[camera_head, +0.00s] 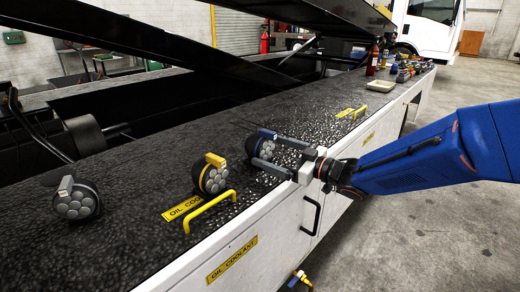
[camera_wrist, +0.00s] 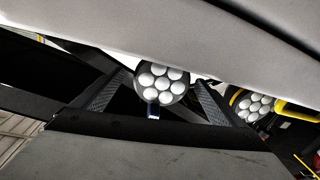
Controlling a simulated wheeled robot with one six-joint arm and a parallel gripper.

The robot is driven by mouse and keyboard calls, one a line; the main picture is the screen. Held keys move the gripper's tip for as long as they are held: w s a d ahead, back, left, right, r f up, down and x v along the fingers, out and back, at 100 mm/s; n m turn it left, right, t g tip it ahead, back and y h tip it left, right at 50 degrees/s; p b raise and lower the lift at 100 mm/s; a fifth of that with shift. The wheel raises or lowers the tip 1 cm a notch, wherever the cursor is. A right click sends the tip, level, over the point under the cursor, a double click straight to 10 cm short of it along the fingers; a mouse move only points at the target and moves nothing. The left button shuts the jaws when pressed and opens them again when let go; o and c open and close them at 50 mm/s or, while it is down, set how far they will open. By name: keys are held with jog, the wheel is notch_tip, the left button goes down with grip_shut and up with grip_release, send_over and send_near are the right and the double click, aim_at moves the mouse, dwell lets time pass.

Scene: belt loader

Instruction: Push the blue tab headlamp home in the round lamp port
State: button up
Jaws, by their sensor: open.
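The blue tab headlamp (camera_wrist: 162,80) is a dark round lamp with several pale lenses. It sits between the fingers of my gripper in the wrist view, with its blue tab (camera_wrist: 152,110) at the lower edge. In the head view this headlamp (camera_head: 267,149) stands on the black deck, partly covered by the fingers. My gripper (camera_head: 261,149) is open, one finger on either side of the lamp; I cannot tell whether they touch it. The round lamp port is hidden behind the lamp, so how deep the lamp sits cannot be told.
A yellow tab headlamp (camera_head: 212,176) stands just left, and a grey tab headlamp (camera_head: 77,201) farther left. A yellow handle (camera_head: 209,208) rises from the deck near the front edge. A pale tray (camera_head: 381,86) and several small items lie at the far end. The grey floor (camera_head: 440,230) at right is clear.

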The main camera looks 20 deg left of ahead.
jog(key=shift+x, duration=2.6)
jog(key=shift+s+f, duration=0.15)
jog(key=shift+c, duration=0.7)
jog(key=c, duration=1.2)
